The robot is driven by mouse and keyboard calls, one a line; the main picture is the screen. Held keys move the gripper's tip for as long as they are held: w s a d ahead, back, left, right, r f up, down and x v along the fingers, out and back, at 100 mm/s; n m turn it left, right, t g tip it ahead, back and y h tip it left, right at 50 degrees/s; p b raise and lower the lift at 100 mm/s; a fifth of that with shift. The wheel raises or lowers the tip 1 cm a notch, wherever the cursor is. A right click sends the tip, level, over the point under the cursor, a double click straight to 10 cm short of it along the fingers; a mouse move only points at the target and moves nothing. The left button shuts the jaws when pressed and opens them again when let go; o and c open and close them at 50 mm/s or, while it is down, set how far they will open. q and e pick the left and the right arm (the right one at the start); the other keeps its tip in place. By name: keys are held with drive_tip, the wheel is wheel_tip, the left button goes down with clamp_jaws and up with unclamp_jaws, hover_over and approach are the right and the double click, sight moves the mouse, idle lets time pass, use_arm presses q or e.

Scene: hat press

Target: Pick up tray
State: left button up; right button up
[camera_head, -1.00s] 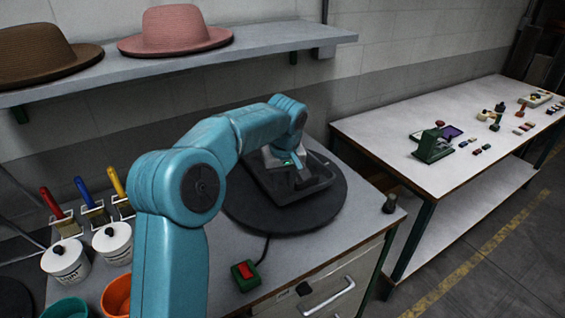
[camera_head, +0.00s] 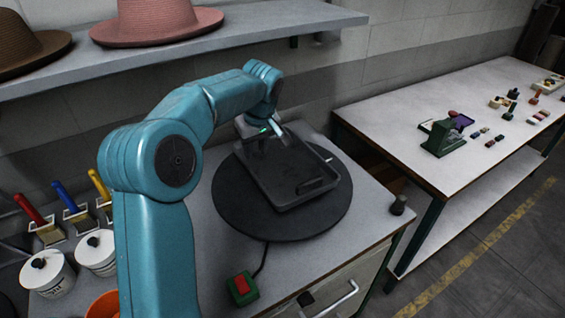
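The tray (camera_head: 290,192) is a dark grey, shallow rectangular pan with a raised rim. It lies on a round black turntable (camera_head: 237,208) on the workbench and has a handle-like bar at its near right end. My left gripper (camera_head: 268,138) is at the tray's far left end, by the rim. Its fingers are small and partly dark against the tray, so I cannot tell whether they grip the rim or stand apart. My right gripper is not in view.
White pots (camera_head: 97,252) and brushes stand at left. A shelf with hats (camera_head: 158,22) is above. A table (camera_head: 400,115) with small items is at right.

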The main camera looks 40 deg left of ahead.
use_arm(q)
hover_over(252, 171)
drive_tip(key=d, duration=0.2)
drive_tip(key=x, duration=0.3)
drive_tip(key=d+x, duration=0.1)
drive_tip(key=x, duration=0.1)
drive_tip(key=shift+s+a+f, duration=0.1)
drive_tip(key=shift+s+f, duration=0.15)
drive_tip(key=shift+f+p, duration=0.2)
drive_tip(key=shift+p, duration=0.2)
drive_tip(key=x, duration=0.2)
drive_tip(key=p+x, duration=0.1)
drive_tip(key=x, duration=0.1)
drive_tip(key=shift+a+f, duration=0.3)
drive_tip(key=shift+f, duration=0.05)
drive_tip(key=shift+s+d+r, duration=0.1)
drive_tip(key=shift+d+r, duration=0.05)
drive_tip(key=shift+d, duration=0.05)
drive_tip(key=shift+c, duration=0.7)
clamp_jaws()
